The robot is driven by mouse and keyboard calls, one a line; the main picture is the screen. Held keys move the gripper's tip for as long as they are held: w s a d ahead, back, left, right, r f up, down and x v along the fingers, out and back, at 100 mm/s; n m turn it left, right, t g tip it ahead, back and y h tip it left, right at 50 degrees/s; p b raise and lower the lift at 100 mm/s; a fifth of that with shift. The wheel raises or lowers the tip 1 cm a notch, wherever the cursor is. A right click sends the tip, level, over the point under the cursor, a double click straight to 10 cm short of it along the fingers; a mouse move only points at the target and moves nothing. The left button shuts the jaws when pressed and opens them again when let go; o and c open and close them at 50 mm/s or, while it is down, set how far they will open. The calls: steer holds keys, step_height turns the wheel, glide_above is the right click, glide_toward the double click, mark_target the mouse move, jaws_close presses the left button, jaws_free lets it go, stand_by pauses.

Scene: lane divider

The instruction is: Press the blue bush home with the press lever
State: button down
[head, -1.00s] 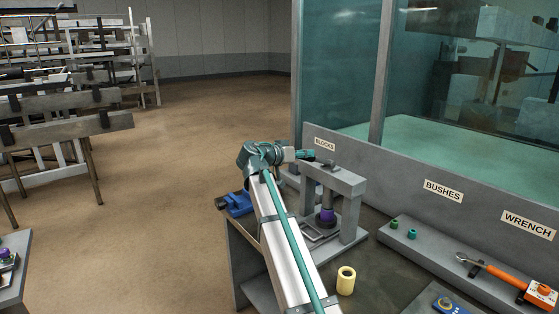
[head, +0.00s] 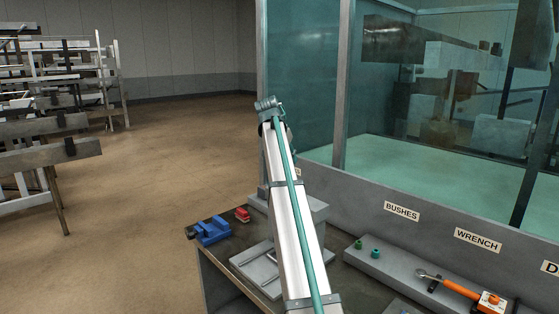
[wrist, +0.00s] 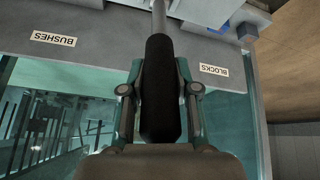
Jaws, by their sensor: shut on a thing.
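In the wrist view my gripper (wrist: 160,100) is shut around the black grip of the press lever (wrist: 160,75). The lever's metal rod runs from the grip to the top edge of that view. In the head view my arm covers most of the grey press (head: 313,207), and only parts of its frame show beside the arm. The gripper, the lever and the space under the ram are hidden there. I cannot make out the blue bush in either current view.
A blue fixture (head: 212,231) and a red block (head: 242,214) lie on the bench's left end. A glass-panelled enclosure (head: 440,155) rises behind the bench.

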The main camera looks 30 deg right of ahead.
steer(key=shift+w+d+r+y+p, duration=0.2)
steer(key=shift+d+y, duration=0.25)
steer(key=shift+d, duration=0.2)
steer(key=shift+w+d+r+y+p, duration=0.1)
steer(key=shift+d+y+p, duration=0.05)
steer(key=shift+d+y, duration=0.4)
steer(key=shift+d, duration=0.1)
steer(key=c, duration=0.8)
jaws_free()
steer(key=shift+f, duration=0.1)
steer(key=shift+c, duration=0.2)
steer(key=v, duration=1.2)
steer(key=shift+w, duration=0.1)
